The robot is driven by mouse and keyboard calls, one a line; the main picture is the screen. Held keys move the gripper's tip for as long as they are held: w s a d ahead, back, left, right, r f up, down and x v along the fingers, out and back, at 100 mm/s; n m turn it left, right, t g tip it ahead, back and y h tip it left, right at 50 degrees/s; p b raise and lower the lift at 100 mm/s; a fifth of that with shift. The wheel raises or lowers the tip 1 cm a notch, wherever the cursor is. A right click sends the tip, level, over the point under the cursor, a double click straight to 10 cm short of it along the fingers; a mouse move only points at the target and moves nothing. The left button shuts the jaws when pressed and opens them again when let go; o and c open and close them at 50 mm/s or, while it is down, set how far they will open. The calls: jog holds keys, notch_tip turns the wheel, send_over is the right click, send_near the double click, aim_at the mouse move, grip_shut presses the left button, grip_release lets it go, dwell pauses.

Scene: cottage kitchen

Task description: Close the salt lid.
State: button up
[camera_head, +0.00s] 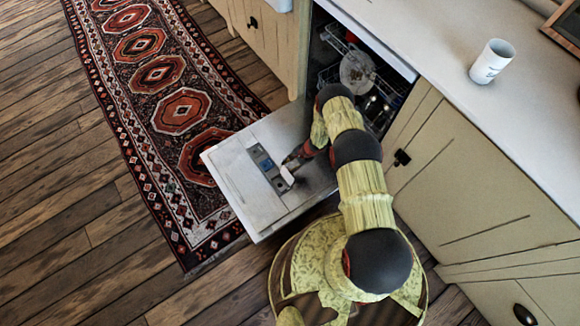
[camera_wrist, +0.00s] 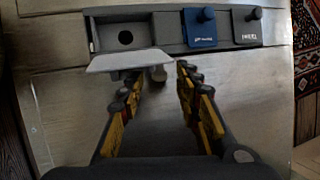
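The dispenser panel (camera_wrist: 170,48) is set in the inner face of the lowered dishwasher door. Its left compartment (camera_wrist: 110,38) is uncovered and shows a dark round hole. A pale grey lid (camera_wrist: 130,60) stands open at that compartment's near edge, tilted toward me; I take it for the salt lid. It also shows as a pale flap in the head view (camera_head: 287,175). My gripper (camera_wrist: 158,82) is open, with its fingertips just on the near side of the lid.
A blue lid (camera_wrist: 199,28) and a dark grey lid (camera_wrist: 246,26) beside the open compartment are shut. The dishwasher door (camera_head: 235,190) lies lowered, with racks (camera_head: 330,75) behind it. A white cup (camera_head: 491,62) stands on the counter. A patterned rug (camera_head: 160,110) lies left.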

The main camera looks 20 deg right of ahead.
grip_shut()
dwell(0.5)
